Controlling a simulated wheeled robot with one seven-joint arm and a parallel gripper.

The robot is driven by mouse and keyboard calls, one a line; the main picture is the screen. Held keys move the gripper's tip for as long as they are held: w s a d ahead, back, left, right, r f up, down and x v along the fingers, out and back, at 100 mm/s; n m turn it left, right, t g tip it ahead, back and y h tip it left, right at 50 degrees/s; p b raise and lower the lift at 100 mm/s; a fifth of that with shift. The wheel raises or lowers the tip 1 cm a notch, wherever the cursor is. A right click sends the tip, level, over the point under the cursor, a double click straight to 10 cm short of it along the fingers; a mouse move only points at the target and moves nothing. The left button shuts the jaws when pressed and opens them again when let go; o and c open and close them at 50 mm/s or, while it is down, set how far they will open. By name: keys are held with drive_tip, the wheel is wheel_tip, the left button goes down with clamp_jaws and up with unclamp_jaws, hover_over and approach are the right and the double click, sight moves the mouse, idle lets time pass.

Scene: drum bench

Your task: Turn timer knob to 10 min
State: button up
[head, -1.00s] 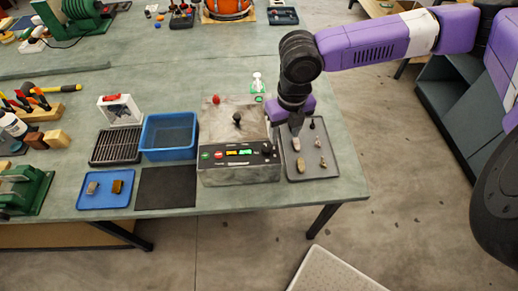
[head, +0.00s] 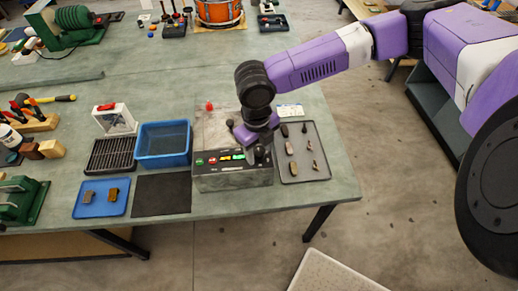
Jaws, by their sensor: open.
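The machine box (head: 232,179) stands near the front edge of the bench, with a dark control panel across its front. The panel has a green button, a red button and small coloured labels (head: 232,156). A dark round knob (head: 260,151) shows at the panel's right end; its pointer and scale are too small to read. My gripper (head: 258,143) points down just above the knob, jaws open. The fingertips partly overlap the knob in the picture, and I cannot tell whether they touch it.
A grey tray (head: 316,173) with several small parts lies to the right of the box. A blue bin (head: 164,158), a black mat (head: 162,194) and a blue tray (head: 80,211) lie to the left. A red knob (head: 209,106) stands at the box's back.

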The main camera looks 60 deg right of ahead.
clamp_jaws()
